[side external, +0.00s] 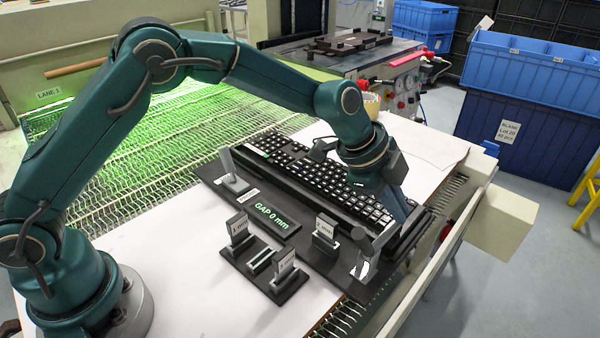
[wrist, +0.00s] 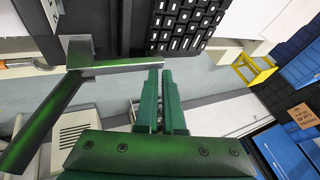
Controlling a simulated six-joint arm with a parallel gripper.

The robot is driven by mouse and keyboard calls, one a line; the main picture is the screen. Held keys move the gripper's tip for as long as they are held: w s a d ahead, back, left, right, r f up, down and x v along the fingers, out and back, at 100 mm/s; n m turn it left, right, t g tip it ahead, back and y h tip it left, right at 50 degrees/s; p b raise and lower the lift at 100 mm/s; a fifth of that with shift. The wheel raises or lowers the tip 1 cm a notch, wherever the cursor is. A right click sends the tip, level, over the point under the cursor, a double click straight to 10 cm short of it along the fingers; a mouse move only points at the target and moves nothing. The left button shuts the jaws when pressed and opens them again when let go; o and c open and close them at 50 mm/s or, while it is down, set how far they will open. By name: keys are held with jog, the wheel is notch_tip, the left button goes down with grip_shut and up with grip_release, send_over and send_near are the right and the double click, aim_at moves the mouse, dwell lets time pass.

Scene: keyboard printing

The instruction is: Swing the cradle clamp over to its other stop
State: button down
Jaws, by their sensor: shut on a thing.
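The cradle clamp (side external: 371,249) is a grey lever on a pivot at the near right end of the dark keyboard cradle (side external: 322,262). In the wrist view the clamp (wrist: 115,67) shows as a flat bar joined to a thick round handle, which slants to the lower left. My gripper (side external: 404,213) is low over that end of the cradle. In the wrist view my gripper (wrist: 161,72) has its green fingers close together at the free end of the bar, shut on it. The contact itself is partly hidden. A black keyboard (side external: 325,180) lies in the cradle.
Another grey upright lever (side external: 229,165) stands at the cradle's far left end. A panel (side external: 270,216) reads "GAP 0 mm". A dark rack (side external: 264,262) with labelled grey blocks is in front. White table surface (side external: 160,275) is free at the near left.

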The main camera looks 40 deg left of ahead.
jog(key=shift+s+f, duration=0.1)
jog(key=shift+f, duration=0.15)
jog(key=s+a+r+n+t, duration=0.1)
jog(key=s+a+r, duration=0.2)
jog(key=r, duration=0.3)
jog(key=s+a+r+n+t+y, duration=0.1)
jog(key=s+a+r, duration=0.2)
jog(key=a+r, duration=0.15)
jog(key=s+a+r+n+t, duration=0.1)
jog(key=s+a+r+n, duration=0.15)
jog(key=r, duration=0.45)
jog(key=s+a+f+n+g+y, duration=0.1)
jog(key=s+a+f+n, duration=0.3)
jog(key=s+n, duration=0.2)
jog(key=s+a+f+n+g+y, duration=0.1)
jog(key=s+a+f+n, duration=0.3)
jog(key=s, duration=0.7)
jog(key=shift+n+y, duration=0.5)
jog(key=shift+n, duration=0.45)
jog(key=shift+f, duration=0.1)
